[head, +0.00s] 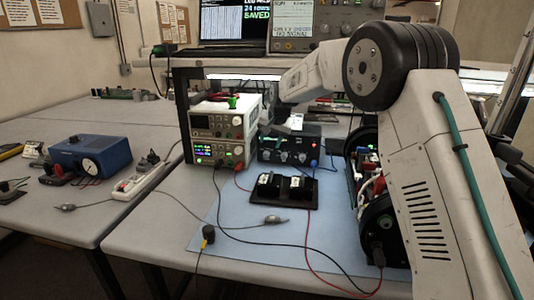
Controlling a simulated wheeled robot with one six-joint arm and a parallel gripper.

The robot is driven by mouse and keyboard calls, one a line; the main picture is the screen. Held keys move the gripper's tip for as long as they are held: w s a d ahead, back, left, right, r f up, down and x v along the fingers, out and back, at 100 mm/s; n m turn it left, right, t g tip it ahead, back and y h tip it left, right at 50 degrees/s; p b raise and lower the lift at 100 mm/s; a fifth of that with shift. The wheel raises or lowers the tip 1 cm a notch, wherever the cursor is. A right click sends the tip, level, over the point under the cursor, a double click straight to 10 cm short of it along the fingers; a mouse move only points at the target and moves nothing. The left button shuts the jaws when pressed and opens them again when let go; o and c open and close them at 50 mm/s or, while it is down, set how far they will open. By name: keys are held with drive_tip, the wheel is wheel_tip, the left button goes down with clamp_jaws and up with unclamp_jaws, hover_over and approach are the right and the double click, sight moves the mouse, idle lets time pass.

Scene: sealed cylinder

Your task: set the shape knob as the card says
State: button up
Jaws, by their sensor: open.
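A dark instrument box (272,143) with a row of round knobs stands on the bench, right of the stacked power supplies. Its knob labels are too small to read, so I cannot tell which knob is the shape knob. My arm reaches in from the right. My gripper (281,124) is open, just above and in front of the top of this box; its fingertips are small and partly lost against the background. I see no gap closed on a knob. I cannot pick out the card with certainty; papers (173,25) on the back wall are unreadable.
Stacked power supplies (213,128) stand close left of my gripper. A black tray (285,190) with two meters sits in front on a blue mat (255,228). Cables cross the mat. An open cylinder (378,215) stands at right. A blue box (90,155) sits at left.

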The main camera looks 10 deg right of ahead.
sight(266, 154)
drive_tip(key=x, duration=0.7)
drive_tip(key=shift+w+f, duration=0.1)
drive_tip(key=shift+f, duration=0.2)
clamp_jaws()
drive_tip(key=shift+a, duration=0.15)
